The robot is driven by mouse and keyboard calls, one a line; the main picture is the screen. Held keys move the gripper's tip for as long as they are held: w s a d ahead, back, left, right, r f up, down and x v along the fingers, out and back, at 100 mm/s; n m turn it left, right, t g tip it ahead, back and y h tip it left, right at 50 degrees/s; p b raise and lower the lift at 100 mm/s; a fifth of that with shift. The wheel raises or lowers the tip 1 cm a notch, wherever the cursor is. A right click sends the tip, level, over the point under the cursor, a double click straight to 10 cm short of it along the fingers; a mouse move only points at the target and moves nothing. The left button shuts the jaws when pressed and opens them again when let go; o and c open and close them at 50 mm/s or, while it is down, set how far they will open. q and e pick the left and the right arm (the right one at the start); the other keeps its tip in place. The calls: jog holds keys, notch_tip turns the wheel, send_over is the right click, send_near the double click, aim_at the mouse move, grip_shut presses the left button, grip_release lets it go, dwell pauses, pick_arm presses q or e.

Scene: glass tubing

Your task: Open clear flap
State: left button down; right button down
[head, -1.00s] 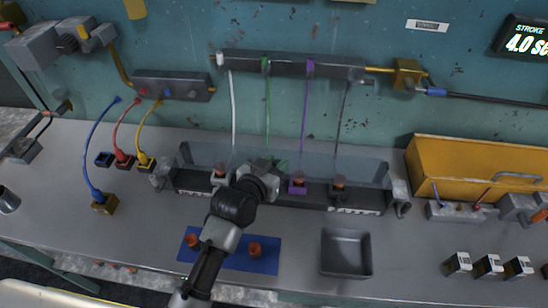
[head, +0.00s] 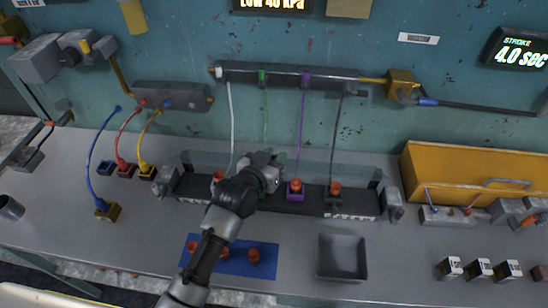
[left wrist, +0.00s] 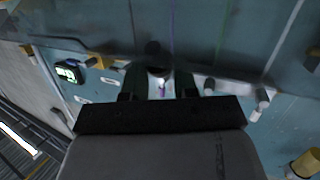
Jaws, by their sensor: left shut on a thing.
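The clear flap (head: 358,175) is a long see-through panel on the low black rack (head: 270,197) at the foot of the wall. It now stands raised along the rack's back, behind the row of orange-topped fittings. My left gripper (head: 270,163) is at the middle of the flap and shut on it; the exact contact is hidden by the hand. In the left wrist view the two dark fingers (left wrist: 160,83) show close together near the picture's middle. My right gripper is not in view.
White, green, purple and black tubes run from a wall bar (head: 290,73) to the rack. A blue mat (head: 233,262) with orange caps and an empty grey tray (head: 342,257) lie in front. A yellow box (head: 460,175) stands at right. Blue, red and yellow tubes hang at left.

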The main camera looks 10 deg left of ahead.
pick_arm(q)
jog(key=c, duration=1.3)
grip_release()
jog(key=shift+w+r, duration=0.1)
jog(key=shift+r, duration=0.15)
jog(key=o, duration=0.4)
jog(key=shift+f, duration=0.2)
jog(key=shift+s+a, duration=0.15)
jog(key=shift+s, duration=0.15)
jog(key=b+v, duration=0.2)
jog(key=v, duration=0.8)
jog(key=shift+o, duration=0.2)
jog(key=shift+a+r, duration=0.1)
